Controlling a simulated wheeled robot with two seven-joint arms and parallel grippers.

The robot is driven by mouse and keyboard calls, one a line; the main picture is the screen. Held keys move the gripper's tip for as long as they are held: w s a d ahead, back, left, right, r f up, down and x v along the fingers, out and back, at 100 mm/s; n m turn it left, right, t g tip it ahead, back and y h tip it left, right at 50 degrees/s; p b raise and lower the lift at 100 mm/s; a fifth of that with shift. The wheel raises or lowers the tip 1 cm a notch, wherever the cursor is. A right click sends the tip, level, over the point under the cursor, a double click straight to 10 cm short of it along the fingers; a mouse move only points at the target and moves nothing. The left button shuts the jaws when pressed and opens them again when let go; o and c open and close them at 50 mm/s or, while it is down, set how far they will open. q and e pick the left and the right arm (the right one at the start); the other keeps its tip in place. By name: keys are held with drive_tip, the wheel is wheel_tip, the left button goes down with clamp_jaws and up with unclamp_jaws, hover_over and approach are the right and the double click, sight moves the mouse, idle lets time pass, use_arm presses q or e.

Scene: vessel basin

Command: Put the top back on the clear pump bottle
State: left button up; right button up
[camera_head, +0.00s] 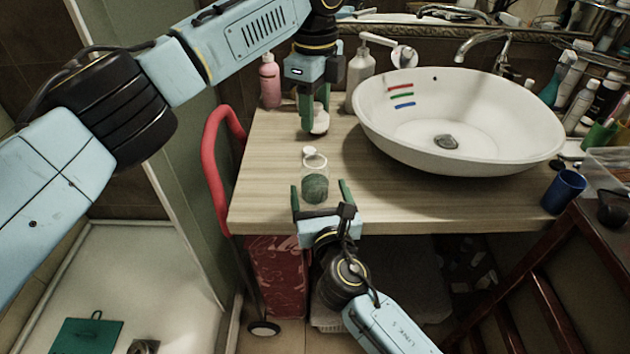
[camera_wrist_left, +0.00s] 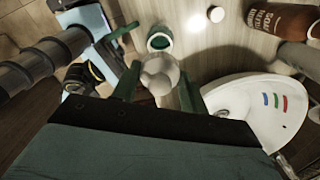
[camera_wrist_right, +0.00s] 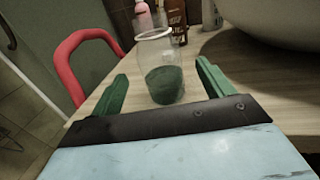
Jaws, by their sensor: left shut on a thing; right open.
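The clear pump bottle (camera_head: 315,187) stands upright and open-topped near the counter's front edge, with dark green contents. It also shows in the right wrist view (camera_wrist_right: 165,84), and its open mouth shows in the left wrist view (camera_wrist_left: 160,43). My left gripper (camera_head: 314,112) points down, shut on a whitish top (camera_head: 320,122). The top, seen between the fingers in the left wrist view (camera_wrist_left: 160,74), is above and behind the bottle, apart from it. My right gripper (camera_head: 322,192) is open, its fingers on either side of the bottle with visible gaps.
A white round piece (camera_head: 308,150) lies on the counter (camera_head: 262,190) just behind the bottle. A white basin (camera_head: 500,165) is to the right. A pink bottle (camera_head: 270,82) and a white pump bottle (camera_head: 361,68) stand at the back. The counter's left side is clear.

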sight(315, 175)
drive_tip(key=w, duration=0.2)
drive_tip(key=w+a, duration=0.1)
drive_tip(key=w, duration=0.2)
drive_tip(key=shift+w, duration=0.35)
drive_tip(key=c, duration=1.5)
use_arm(q)
drive_tip(key=shift+f, duration=2.5)
drive_tip(key=shift+f, duration=0.9)
drive_tip(key=shift+f, duration=0.55)
